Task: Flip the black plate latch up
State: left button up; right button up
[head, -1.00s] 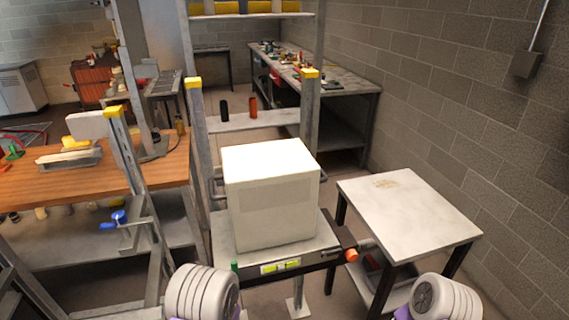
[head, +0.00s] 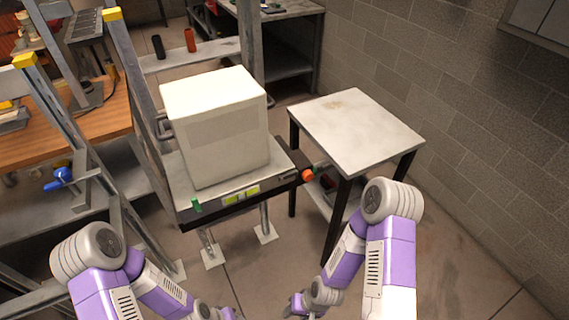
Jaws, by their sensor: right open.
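A white box-shaped unit (head: 222,130) stands on a grey metal stand with a black front panel (head: 250,194). The panel carries yellow-green labels, a green knob (head: 196,206) at its left and an orange knob (head: 308,176) at its right end. I cannot make out a black plate latch for certain. My right gripper (head: 297,306) is low at the bottom edge, below and in front of the stand, open and touching nothing that I can see. My left arm reaches the bottom edge left of it; its gripper (head: 228,314) is mostly cut off, so its jaws cannot be read.
A white-topped table (head: 355,128) with black legs stands right of the unit, near the block wall. A wooden workbench (head: 100,120) and a slanted metal frame with a blue clamp (head: 62,178) are at the left. Open floor lies at lower right.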

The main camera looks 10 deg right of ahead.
aim_at(281, 178)
jog(key=u, duration=2.1)
jog(key=k, duration=1.3)
jog(key=z, duration=2.2)
jog(key=i, duration=0.5)
jog(key=u, duration=0.1)
